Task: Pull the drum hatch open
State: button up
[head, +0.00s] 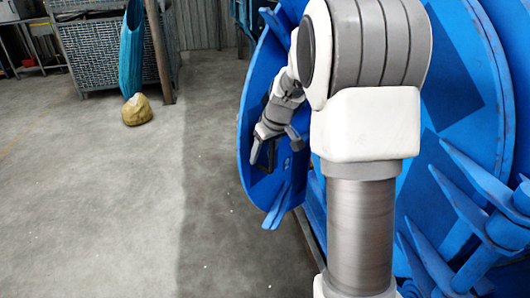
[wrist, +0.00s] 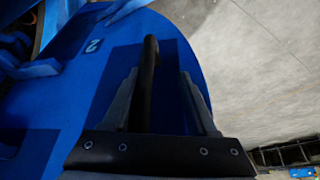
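The drum hatch (head: 249,104) is a blue round plate at the left of the blue drum (head: 480,70) in the head view, seen at a steep angle. My gripper (head: 262,155) is at its face. In the wrist view the blue hatch face (wrist: 92,85) fills the left and middle. A dark bar-like handle (wrist: 150,75) stands between the two fingers of my gripper (wrist: 160,78). The fingers are apart, with a clear gap on the handle's right; the handle is nearer the left finger, and contact cannot be told. My arm hides much of the drum in the head view.
Grey floor (head: 130,220) lies open left of the hatch. A tan rock (head: 137,110) sits there near a hanging blue cloth (head: 131,50), a post (head: 158,50) and a metal cage (head: 95,50). Blue pointed brackets (head: 465,195) stick out at the right.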

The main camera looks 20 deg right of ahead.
jog(key=shift+d, duration=0.15)
dwell(0.4)
jog(key=shift+r, duration=0.25)
jog(key=p+v, duration=0.5)
jog(key=v, duration=1.2)
jog(key=shift+s, duration=0.15)
